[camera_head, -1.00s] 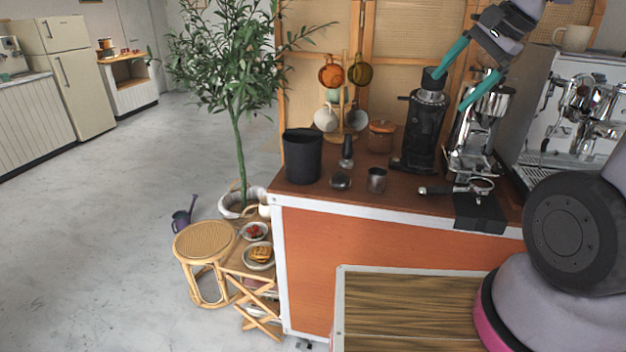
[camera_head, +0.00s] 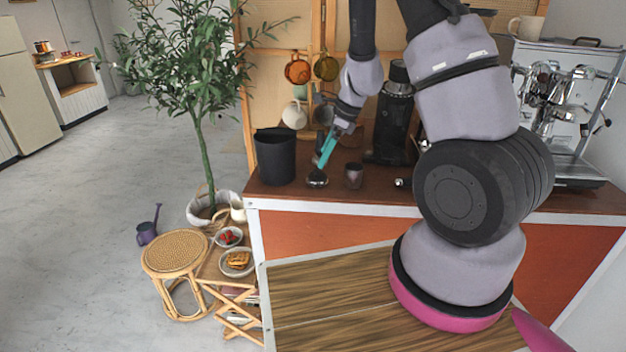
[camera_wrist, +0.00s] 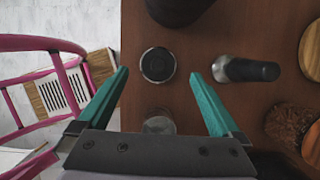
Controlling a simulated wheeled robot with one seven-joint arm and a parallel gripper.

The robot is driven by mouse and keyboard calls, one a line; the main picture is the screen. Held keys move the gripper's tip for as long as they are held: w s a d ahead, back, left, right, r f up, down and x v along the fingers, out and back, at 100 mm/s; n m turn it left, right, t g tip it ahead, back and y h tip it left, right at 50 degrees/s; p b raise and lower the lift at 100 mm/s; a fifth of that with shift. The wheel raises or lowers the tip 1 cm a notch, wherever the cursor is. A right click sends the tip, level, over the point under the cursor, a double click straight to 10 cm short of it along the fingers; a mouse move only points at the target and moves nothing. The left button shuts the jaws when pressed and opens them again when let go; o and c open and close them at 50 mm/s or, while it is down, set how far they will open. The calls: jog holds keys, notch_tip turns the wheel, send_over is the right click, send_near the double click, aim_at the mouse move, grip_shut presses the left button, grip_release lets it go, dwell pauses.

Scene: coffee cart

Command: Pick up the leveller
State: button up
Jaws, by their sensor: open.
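The leveller (camera_head: 317,180) is a low round puck, silver-rimmed with a dark top, lying on the brown counter near its front edge. In the wrist view the leveller (camera_wrist: 157,64) sits just beyond the fingertips, in line with the gap between them. My gripper (camera_head: 322,161) is open, with teal fingers pointing down above and just behind the leveller. In the wrist view my gripper (camera_wrist: 158,74) is empty; its right finger ends near the tamper (camera_wrist: 245,69), which lies beside the leveller. How far the fingertips are above the counter I cannot tell.
A black bin (camera_head: 276,158) stands left of the leveller, and a small metal cup (camera_head: 354,176) to its right. The cup also shows between my fingers in the wrist view (camera_wrist: 160,124). A jar (camera_wrist: 288,124), mug stand and black grinder (camera_head: 394,115) are behind.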

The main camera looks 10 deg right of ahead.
aim_at(318, 170)
jog(key=x, duration=0.7)
jog(key=shift+s+d, duration=0.2)
jog(key=c, duration=1.4)
